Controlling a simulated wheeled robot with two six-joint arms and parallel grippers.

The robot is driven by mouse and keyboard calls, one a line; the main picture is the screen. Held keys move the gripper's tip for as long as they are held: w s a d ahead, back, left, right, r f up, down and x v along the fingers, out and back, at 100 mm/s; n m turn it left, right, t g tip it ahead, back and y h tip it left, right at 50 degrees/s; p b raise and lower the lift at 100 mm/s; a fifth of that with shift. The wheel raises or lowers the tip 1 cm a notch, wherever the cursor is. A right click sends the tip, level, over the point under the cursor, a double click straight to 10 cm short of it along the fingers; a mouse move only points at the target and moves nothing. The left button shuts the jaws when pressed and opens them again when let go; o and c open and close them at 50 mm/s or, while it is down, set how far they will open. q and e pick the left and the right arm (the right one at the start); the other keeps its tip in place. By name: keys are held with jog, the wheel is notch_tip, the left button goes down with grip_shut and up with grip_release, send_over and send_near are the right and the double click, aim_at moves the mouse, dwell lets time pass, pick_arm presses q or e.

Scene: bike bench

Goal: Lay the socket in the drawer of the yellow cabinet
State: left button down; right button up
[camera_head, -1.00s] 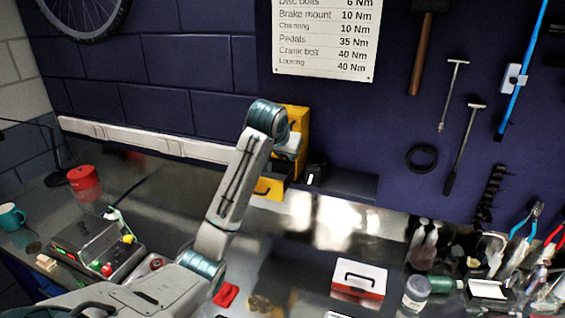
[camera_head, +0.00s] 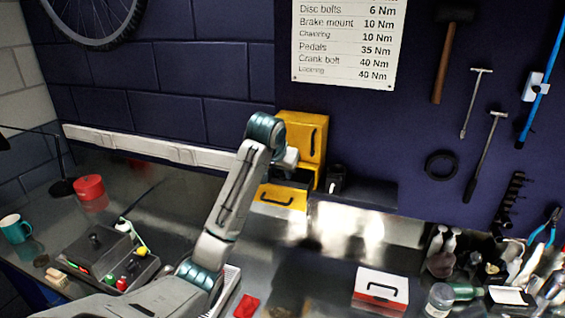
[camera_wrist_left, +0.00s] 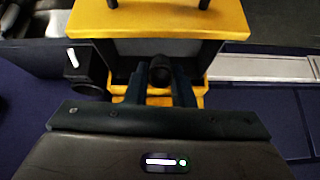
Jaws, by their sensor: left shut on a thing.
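The yellow cabinet (camera_head: 308,130) stands against the wall at the back of the bench. Its lower drawer (camera_head: 280,200) is pulled out, with a black handle on the yellow front. My left gripper (camera_head: 290,160) is at the cabinet, above the drawer; its fingertips are hard to make out in the head view. In the left wrist view the left gripper (camera_wrist_left: 160,82) is shut on a dark, round-ended socket (camera_wrist_left: 160,68). There the socket shows against the grey drawer interior between yellow parts; I cannot tell whether it touches the drawer. My right gripper is not in view.
A small black box (camera_head: 336,180) stands right of the cabinet. A white rail (camera_head: 160,147) runs along the wall to the left. A white-and-red box (camera_head: 381,287) sits front right, with bottles and tools beyond. A grey tray (camera_head: 105,255) is at left.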

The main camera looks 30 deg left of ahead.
pick_arm(q)
jog(key=shift+d+f, duration=0.1)
jog(key=shift+f, duration=1.25)
jog(key=shift+f+b, duration=0.3)
jog(key=shift+f, duration=0.55)
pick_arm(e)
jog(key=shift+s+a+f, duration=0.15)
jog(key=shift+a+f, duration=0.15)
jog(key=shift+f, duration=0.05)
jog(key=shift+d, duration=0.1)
pick_arm(q)
jog(key=c, duration=1.2)
grip_release()
jog(key=shift+o, duration=0.2)
